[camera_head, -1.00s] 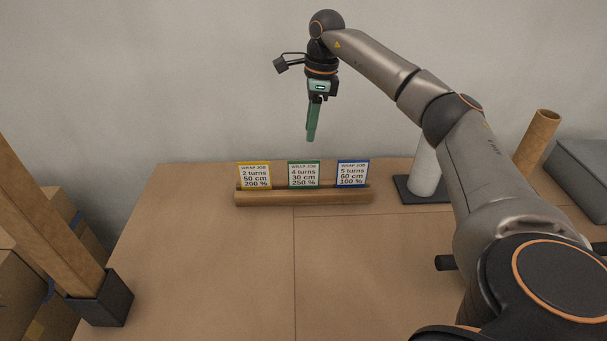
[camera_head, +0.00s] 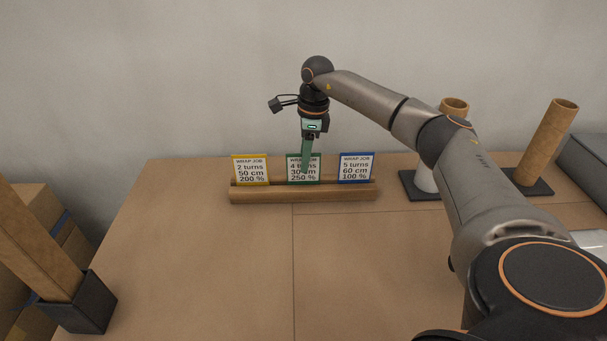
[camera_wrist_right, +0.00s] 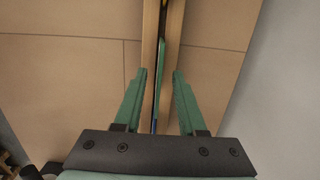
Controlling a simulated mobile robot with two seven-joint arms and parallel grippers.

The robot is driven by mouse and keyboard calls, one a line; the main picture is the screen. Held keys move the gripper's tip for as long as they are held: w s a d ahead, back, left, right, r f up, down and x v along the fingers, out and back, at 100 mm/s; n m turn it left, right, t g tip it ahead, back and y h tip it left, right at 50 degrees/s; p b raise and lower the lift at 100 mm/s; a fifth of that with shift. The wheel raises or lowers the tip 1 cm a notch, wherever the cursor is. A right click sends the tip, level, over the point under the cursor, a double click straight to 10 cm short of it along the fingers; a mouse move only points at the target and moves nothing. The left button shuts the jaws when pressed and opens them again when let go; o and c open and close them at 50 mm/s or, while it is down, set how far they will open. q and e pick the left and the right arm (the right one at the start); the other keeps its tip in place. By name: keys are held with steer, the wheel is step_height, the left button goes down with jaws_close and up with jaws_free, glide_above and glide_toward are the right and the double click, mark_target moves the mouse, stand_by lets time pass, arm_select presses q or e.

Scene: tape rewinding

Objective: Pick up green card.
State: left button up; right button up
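The green card (camera_head: 291,172) stands upright in the slot of a wooden holder (camera_head: 302,194), between a yellow card (camera_head: 250,169) and a blue card (camera_head: 356,168). My right gripper (camera_head: 305,168) points down in front of the green card and hides part of its print. In the right wrist view my right gripper (camera_wrist_right: 160,76) is open, with a finger on each side of the holder's slot. The green card (camera_wrist_right: 160,62) shows there edge-on between the finger lines, and I see no contact. My left gripper is not in view.
Two cardboard tubes stand at the back right, one leaning (camera_head: 547,142) and one on a white roll (camera_head: 453,108). A wooden post in a black foot (camera_head: 82,302) is at the left. The table's middle (camera_head: 250,265) is clear.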

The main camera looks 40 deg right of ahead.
steer(key=shift+w+a+f, duration=0.1)
steer(key=shift+a+f, duration=0.05)
steer(key=shift+f, duration=0.75)
steer(key=shift+w+a+f, duration=0.1)
steer(key=shift+a+f, duration=0.05)
steer(key=shift+f, duration=0.7)
steer(key=shift+f, duration=0.25)
jaws_close()
